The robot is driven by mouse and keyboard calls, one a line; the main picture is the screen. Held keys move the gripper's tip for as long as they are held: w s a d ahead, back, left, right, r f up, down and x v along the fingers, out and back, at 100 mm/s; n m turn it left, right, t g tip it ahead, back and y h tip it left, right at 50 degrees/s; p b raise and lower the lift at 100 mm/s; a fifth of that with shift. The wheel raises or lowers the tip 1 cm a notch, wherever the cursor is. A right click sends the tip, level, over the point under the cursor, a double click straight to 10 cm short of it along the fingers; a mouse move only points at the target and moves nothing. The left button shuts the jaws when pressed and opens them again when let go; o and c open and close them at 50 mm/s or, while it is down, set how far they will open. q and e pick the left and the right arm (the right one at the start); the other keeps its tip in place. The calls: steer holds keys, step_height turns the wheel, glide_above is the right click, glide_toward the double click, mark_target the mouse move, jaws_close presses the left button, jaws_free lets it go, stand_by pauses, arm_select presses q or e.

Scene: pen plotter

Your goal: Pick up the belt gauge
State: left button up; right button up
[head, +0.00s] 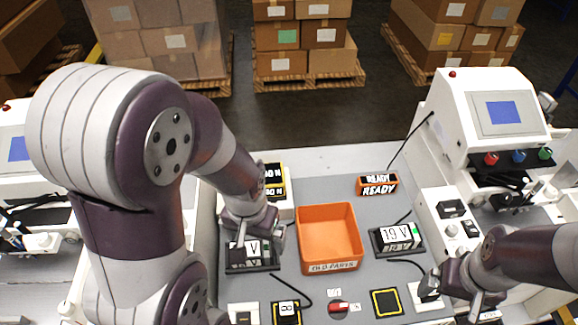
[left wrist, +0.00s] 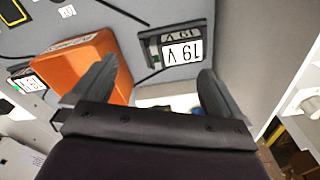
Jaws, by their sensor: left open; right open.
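No label marks the belt gauge. A black, yellow-edged display reading "N" (head: 272,181) sits on a white block at the back, partly hidden by my left arm; it may be the gauge. My left gripper (head: 252,240) is open and empty, in front of that block and over a voltage display (head: 252,266). In the left wrist view, the left gripper (left wrist: 157,85) has its fingers spread, with a "19 V" display (left wrist: 182,52) beyond them, upside down. My right gripper (head: 452,296) is open at the bench's right front.
An orange "OLD PARTS" bin (head: 303,240) stands mid-bench, right of my left gripper. A second 19 V display (head: 398,238) and a READY sign (head: 377,185) are to its right. A cabled "8" unit (head: 287,312), a red switch (head: 338,307) and a yellow-edged pad (head: 386,303) lie in front.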

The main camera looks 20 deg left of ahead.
arm_select(q)
steer(key=w+a+n, duration=0.3)
steer(key=w+a, duration=0.1)
steer(key=n+t+h, duration=0.1)
steer(key=n+h, duration=0.3)
steer(key=n, duration=1.6)
glide_toward(270, 174)
steer(key=b+x, duration=0.4)
steer(key=shift+s+a+f, duration=0.1)
steer(key=shift+s+f, duration=0.1)
steer(key=shift+f, duration=0.1)
steer(key=shift+w+d+f, duration=0.2)
steer(key=shift+f, duration=0.15)
steer(key=shift+w+d+f, duration=0.15)
steer(key=shift+f, duration=0.25)
steer(key=shift+d+f+p, duration=0.15)
steer(key=shift+f+p, duration=0.15)
steer(key=shift+p, duration=0.05)
steer(key=p+x, duration=0.1)
steer(key=x, duration=0.3)
steer(key=shift+w+d, duration=0.1)
steer(key=shift+w+f, duration=0.15)
steer(key=shift+f, duration=0.15)
steer(key=c, duration=0.9)
arm_select(e)
steer(key=shift+s+f, duration=0.65)
steer(key=shift+f, duration=0.1)
